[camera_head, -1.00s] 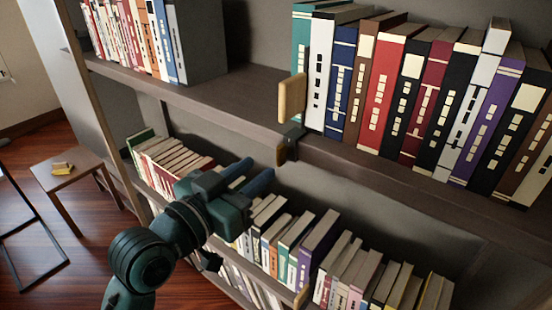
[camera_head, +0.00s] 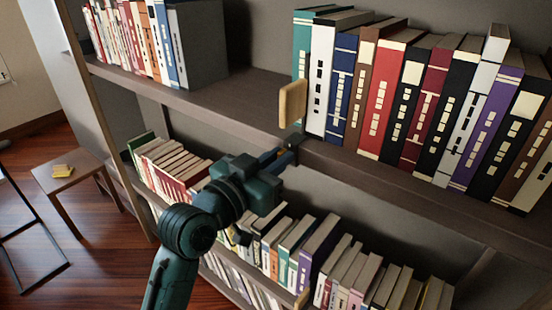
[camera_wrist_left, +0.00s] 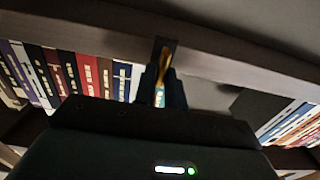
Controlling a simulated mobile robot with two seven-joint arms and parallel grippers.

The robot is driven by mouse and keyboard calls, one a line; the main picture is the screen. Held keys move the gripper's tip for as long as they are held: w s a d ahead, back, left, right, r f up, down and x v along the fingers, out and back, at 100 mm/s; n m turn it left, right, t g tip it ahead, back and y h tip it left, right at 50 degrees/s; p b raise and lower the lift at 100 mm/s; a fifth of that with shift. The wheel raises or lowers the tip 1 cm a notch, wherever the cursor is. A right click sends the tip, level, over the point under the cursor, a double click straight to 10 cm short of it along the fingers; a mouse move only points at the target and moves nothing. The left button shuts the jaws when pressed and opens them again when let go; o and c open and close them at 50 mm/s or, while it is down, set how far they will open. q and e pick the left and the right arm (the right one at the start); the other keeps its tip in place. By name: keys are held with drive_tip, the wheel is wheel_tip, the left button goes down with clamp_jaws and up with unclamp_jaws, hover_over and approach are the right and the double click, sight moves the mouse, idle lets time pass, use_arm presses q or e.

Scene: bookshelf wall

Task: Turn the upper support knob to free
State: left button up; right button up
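The upper support knob (camera_wrist_left: 166,56) is a small tan piece under the front edge of the upper shelf. In the left wrist view it stands slightly tilted in the narrow gap between my left gripper's fingers. My left gripper (camera_head: 279,155) reaches up to the shelf edge, just below the tan bookend plate (camera_head: 292,103). The left gripper (camera_wrist_left: 162,83) looks shut on the knob, its fingers close along both sides. In the head view the fingers hide most of the knob. My right gripper is not in view.
A row of books (camera_head: 380,95) stands right of the plate on the upper shelf (camera_head: 215,108). Books (camera_head: 300,250) fill the lower shelf beneath my left arm. A small table (camera_head: 60,178) stands at left.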

use_arm(q)
clamp_jaws()
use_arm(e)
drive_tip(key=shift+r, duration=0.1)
